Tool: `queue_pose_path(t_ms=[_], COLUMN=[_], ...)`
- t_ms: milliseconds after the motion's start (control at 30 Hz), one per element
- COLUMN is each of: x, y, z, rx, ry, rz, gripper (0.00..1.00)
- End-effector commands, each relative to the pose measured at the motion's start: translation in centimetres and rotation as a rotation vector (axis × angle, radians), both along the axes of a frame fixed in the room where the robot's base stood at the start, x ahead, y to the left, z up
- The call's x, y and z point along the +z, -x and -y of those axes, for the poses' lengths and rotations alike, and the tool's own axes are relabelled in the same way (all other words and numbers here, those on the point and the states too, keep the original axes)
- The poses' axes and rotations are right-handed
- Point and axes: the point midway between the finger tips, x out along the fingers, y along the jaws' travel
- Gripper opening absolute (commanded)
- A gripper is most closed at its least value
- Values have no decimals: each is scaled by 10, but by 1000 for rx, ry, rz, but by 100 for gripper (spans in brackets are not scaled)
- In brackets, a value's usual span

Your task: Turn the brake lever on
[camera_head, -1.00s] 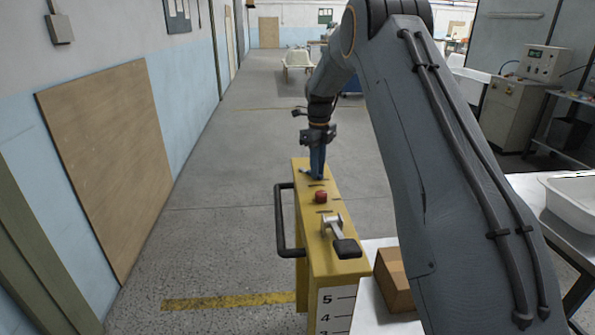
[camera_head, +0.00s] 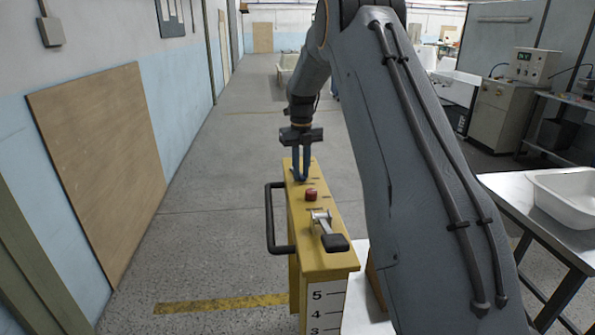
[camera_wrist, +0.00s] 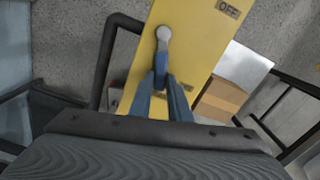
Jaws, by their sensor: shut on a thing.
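The yellow brake box (camera_head: 326,262) stands in front of me, with the brake lever at the far end of its top. In the wrist view the lever (camera_wrist: 163,37) shows a rounded silver end on the yellow panel, and its blue part runs between my fingers. My gripper (camera_head: 302,178) points down at the box top, its blue fingers closed around the lever. It also shows in the wrist view (camera_wrist: 163,85). In the head view the fingers mostly hide the lever. An OFF label (camera_wrist: 229,8) is on the panel, to the right of the lever's silver end.
A red button (camera_head: 311,195) and another silver lever with a black grip (camera_head: 335,242) are nearer me on the box top. A black handle (camera_head: 269,220) sticks out on the left. A cardboard box (camera_wrist: 220,98) is at the right. The floor left is clear.

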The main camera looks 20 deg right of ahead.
Motion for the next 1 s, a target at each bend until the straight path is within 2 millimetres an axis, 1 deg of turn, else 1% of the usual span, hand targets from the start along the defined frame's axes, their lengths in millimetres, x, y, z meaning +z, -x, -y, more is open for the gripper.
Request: queue_pose_path(t_ms=[33, 267, 300, 400, 667, 767, 867, 1000], x=[1, 1, 1, 1, 0, 5, 17, 40], y=[1, 1, 1, 1, 0, -1, -2, -1], z=[4, 3, 3, 2, -2, -1, -1, 0], rx=[-5, -4, -3, -2, 3, 3, 2, 2], ry=[3, 3, 3, 3, 1, 1, 2, 2], rz=[-2, -2, -2, -2, -1, 2, 3, 3], gripper=[0, 0, 20, 34, 34, 34, 34, 34])
